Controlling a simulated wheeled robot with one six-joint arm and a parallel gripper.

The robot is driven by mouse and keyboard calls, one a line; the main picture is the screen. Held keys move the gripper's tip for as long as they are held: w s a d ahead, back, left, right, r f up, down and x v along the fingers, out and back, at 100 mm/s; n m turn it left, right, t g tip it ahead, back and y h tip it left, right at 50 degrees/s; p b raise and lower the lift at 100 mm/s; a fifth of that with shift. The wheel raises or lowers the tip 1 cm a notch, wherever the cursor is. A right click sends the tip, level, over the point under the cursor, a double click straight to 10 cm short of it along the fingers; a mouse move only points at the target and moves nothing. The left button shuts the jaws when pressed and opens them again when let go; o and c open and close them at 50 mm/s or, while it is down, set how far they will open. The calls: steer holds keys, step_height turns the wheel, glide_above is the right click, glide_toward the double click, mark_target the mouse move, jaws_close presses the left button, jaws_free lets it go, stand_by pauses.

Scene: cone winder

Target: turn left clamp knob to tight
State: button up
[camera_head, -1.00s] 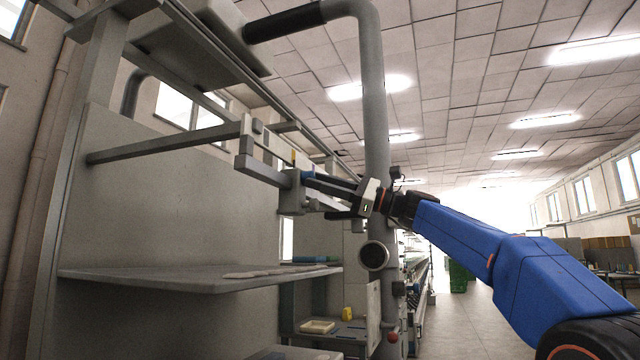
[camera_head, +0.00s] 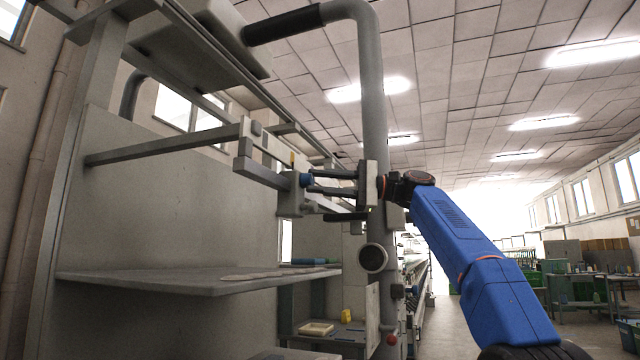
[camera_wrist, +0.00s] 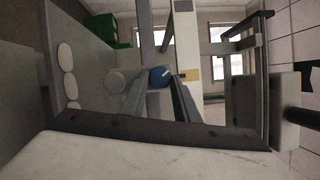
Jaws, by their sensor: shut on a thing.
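The left clamp knob (camera_head: 305,180) is a small blue knob on a grey clamp block (camera_head: 290,203) at the end of a horizontal rail. In the wrist view the blue knob (camera_wrist: 158,76) shows a white pointer mark, tilted up to the right, with a yellow label (camera_wrist: 192,75) to its right. My gripper (camera_head: 311,181) reaches in from the right, and its two dark fingers end at the knob. In the wrist view my gripper (camera_wrist: 158,84) has one finger on each side of the knob, shut on it. The finger contact itself is partly hidden.
A thick grey vertical post (camera_head: 375,110) stands right beside my gripper. A grey shelf (camera_head: 200,282) lies below the rail. The aisle floor (camera_head: 460,320) is open.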

steer(key=shift+n, duration=0.4)
stand_by(0.4)
steer(key=o, duration=1)
steer(key=shift+o, duration=0.2)
steer(key=d+f, duration=0.1)
steer(key=d, duration=1.6)
steer(key=shift+w+d, duration=0.2)
steer(key=shift+w, duration=0.2)
steer(key=shift+a, duration=0.1)
